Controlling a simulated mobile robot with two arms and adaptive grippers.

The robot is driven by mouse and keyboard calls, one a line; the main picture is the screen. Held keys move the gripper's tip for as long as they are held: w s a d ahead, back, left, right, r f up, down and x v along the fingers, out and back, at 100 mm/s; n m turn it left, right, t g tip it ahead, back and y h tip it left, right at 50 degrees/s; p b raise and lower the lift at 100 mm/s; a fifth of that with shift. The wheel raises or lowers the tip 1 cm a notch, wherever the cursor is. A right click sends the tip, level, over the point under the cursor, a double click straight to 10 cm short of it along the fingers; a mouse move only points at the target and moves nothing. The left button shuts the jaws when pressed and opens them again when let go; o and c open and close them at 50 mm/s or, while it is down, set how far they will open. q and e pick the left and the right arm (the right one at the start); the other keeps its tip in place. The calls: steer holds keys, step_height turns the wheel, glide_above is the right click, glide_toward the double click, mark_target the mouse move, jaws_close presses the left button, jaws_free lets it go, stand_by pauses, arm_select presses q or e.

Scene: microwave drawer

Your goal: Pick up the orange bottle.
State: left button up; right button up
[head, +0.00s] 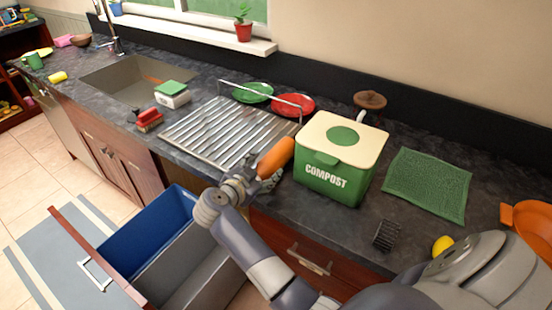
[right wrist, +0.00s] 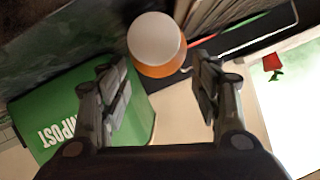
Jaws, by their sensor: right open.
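The orange bottle (head: 276,156) shows in the head view as a tilted orange shape at the counter's front, just left of the compost bin. In the right wrist view the bottle (right wrist: 156,62) shows end-on, with a round white end and an orange side, near and between the fingertips. My right gripper (head: 262,183) is open, with its fingers close to the bottle's lower left end. In the right wrist view a gap shows on both sides of the bottle between the fingers (right wrist: 160,82). The bottle's lower end is hidden by the gripper. My left gripper is not in view.
The green compost bin (head: 335,183) stands close right of the bottle. A metal drying rack (head: 215,135) lies left and behind, with a green plate (head: 252,92) and a red plate (head: 293,105). An open drawer (head: 135,285) with bins juts out below. A green mat (head: 428,184) lies right.

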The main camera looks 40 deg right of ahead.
mark_target(274, 161)
steer(key=shift+x, duration=0.95)
steer(key=shift+w+d, duration=0.15)
steer(key=shift+d, duration=0.2)
steer(key=p+x, duration=0.1)
steer(key=x, duration=0.3)
steer(key=shift+d+f+p, duration=0.1)
steer(key=shift+d+p, duration=0.2)
steer(key=shift+p, duration=0.05)
steer(key=shift+a, duration=0.1)
steer(key=c, duration=0.8)
